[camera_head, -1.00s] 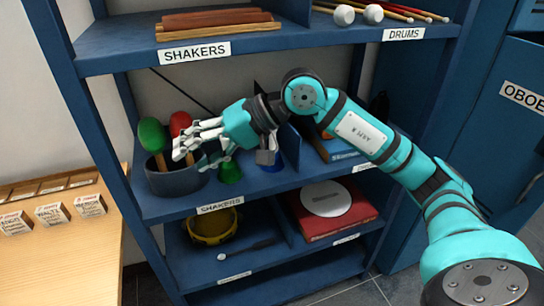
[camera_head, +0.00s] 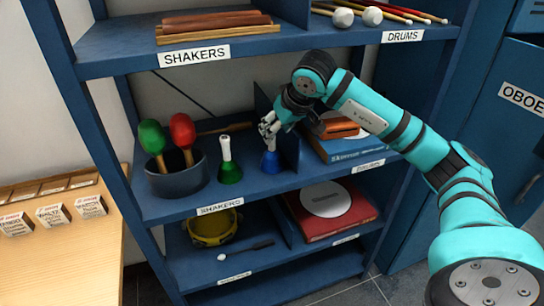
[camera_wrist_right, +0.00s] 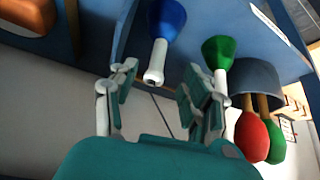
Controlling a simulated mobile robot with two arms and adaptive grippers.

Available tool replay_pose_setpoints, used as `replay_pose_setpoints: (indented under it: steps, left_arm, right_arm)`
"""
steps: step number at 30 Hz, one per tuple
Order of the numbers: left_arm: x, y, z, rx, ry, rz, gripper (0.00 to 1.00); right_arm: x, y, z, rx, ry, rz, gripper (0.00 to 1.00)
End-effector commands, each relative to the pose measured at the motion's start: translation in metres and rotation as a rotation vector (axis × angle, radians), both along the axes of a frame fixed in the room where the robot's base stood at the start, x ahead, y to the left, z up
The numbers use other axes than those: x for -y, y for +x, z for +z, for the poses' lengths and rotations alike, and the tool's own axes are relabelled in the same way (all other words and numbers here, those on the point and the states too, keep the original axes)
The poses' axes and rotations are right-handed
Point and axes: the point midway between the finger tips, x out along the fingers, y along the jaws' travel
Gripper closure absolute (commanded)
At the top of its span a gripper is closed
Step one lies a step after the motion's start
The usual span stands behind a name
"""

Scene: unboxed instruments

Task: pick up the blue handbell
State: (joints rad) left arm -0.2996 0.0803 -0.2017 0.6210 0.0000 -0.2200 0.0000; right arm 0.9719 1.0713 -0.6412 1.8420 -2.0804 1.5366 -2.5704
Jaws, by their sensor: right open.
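The blue handbell (camera_head: 271,160) stands upright on the middle shelf, beside the vertical divider; its white handle is partly hidden by my right gripper in the head view. My right gripper (camera_head: 268,127) is at the top of that handle. In the right wrist view the blue handbell (camera_wrist_right: 167,20) shows with its white handle (camera_wrist_right: 155,62) pointing in between the fingertips of my open right gripper (camera_wrist_right: 154,82). The fingers are apart from the handle on both sides. My left gripper does not show.
A green handbell (camera_head: 229,172) stands just left of the blue one. A dark bowl (camera_head: 178,181) with red and green maracas is farther left. The divider (camera_head: 288,150) is close on the right, with a blue book (camera_head: 345,149) beyond it. The upper shelf (camera_head: 110,48) is overhead.

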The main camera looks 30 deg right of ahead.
Motion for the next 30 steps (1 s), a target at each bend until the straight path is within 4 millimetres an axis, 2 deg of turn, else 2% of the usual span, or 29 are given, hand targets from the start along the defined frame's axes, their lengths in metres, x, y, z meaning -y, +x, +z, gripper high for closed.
replay_pose_setpoints:
  steps: [7,15,24,26,30]
  left_arm:
    - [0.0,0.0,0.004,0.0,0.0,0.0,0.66]
    - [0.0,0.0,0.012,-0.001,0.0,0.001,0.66]
    - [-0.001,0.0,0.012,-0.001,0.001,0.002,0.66]
    - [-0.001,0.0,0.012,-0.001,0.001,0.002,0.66]
    - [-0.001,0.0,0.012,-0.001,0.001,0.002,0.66]
  right_arm:
    - [0.001,0.01,-0.015,-0.002,0.002,0.001,0.52]
    - [0.004,0.031,-0.046,-0.003,0.003,0.001,0.52]
    - [0.006,0.035,-0.052,0.001,0.001,0.001,0.52]
    - [0.005,0.035,-0.052,0.001,0.001,0.001,0.57]
    - [0.005,0.035,-0.051,0.0,0.001,0.001,0.75]
